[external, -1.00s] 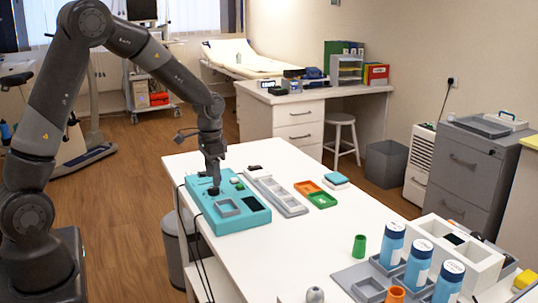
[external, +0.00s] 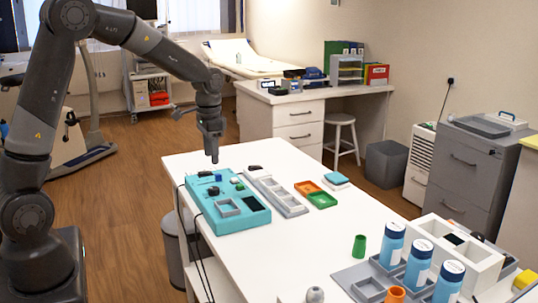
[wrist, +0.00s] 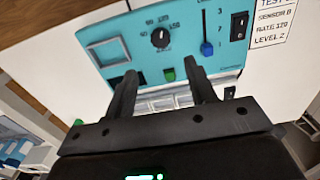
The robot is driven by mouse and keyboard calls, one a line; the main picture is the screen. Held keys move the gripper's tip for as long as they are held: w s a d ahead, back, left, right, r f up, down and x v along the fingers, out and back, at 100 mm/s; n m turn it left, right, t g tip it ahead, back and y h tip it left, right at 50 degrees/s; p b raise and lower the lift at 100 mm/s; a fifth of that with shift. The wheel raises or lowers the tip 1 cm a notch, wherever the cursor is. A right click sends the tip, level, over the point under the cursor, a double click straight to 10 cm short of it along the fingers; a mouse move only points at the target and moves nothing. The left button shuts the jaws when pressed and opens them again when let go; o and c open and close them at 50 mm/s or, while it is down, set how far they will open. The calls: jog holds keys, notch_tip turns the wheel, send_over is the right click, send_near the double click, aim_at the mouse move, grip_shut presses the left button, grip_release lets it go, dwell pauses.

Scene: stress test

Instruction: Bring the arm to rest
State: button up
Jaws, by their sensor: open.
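My arm is raised, and my gripper (external: 213,158) hangs above the far end of the teal panel box (external: 255,222) on the white table, clear of it. In the wrist view my gripper (wrist: 165,88) is open, with nothing between its two dark fingers. The panel box (wrist: 190,65) shows there with a black round knob (wrist: 160,38), a blue slider (wrist: 206,48), a black rocker switch (wrist: 239,26) and a green button (wrist: 169,74). Part of the panel is hidden behind the fingers.
A grey compartment tray (external: 283,199), an orange tray (external: 307,187) and a green tray (external: 322,200) lie beside the panel. Blue bottles (external: 418,262) stand at the near right with a green cup (external: 359,245) and an orange cup (external: 395,295). The table's middle is clear.

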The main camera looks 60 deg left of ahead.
jog(key=s+d+r+t, duration=0.3)
jog(key=s+d+r, duration=0.8)
jog(key=s+r, duration=0.1)
jog(key=s+d+r+t, duration=0.1)
jog(key=s+d, duration=0.5)
jog(key=s, duration=0.7)
jog(key=shift+s+r+t, duration=0.15)
jog(key=shift+s+t, duration=0.15)
jog(key=shift+t, duration=0.5)
dwell(1.1)
